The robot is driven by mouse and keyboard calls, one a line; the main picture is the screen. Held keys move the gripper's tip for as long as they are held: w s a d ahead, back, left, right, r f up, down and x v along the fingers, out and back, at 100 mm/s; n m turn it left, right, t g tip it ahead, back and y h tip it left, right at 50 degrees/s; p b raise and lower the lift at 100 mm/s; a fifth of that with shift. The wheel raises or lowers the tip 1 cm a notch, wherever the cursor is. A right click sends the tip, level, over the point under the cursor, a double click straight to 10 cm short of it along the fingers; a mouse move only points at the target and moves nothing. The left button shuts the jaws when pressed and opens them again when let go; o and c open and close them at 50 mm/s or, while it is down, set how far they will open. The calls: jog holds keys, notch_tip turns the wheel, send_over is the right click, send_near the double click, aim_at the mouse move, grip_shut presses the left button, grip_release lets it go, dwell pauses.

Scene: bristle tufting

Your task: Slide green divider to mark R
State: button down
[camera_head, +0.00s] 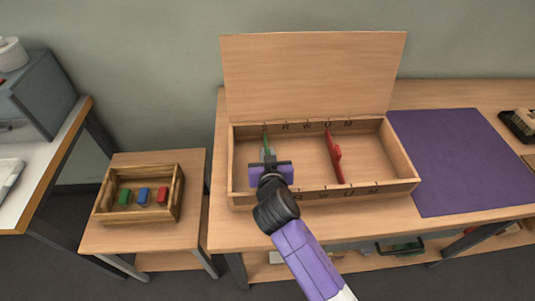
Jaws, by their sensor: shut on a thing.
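The green divider (265,140) stands upright near the left end of the open wooden box (407,160). My gripper (267,158) reaches into the box from the front and is shut on the green divider; my wrist hides the divider's near part. A row of letters runs along the back wall, with the mark R (285,127) a little to the right of the divider's far end. The same letters run along the front wall, where my wrist hides some of them. A red divider (334,158) stands in the box further right, near the middle.
The box's lid (315,75) stands open at the back. A purple mat (460,155) lies right of the box. A wooden tray (179,195) with green, blue and red pieces sits on a lower table at left. The box floor between the dividers is clear.

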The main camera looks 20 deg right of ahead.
jog(key=shift+d, duration=0.1)
jog(key=d, duration=0.2)
jog(key=s+d+p, duration=0.1)
jog(key=d, duration=0.1)
jog(key=s+d, duration=0.1)
jog(key=d, duration=0.1)
jog(key=shift+s+d+p, duration=0.15)
jog(key=shift+d+p, duration=0.15)
jog(key=shift+p, duration=0.05)
jog(key=c, duration=1.5)
grip_release()
jog(key=shift+o, duration=0.3)
jog(key=v, duration=0.6)
jog(key=shift+s+a+b, duration=0.15)
jog(key=shift+s+b, duration=0.15)
jog(key=shift+b, duration=0.1)
jog(key=shift+s+a+r, duration=0.15)
jog(key=shift+s+r, duration=0.15)
jog(key=shift+s, duration=0.15)
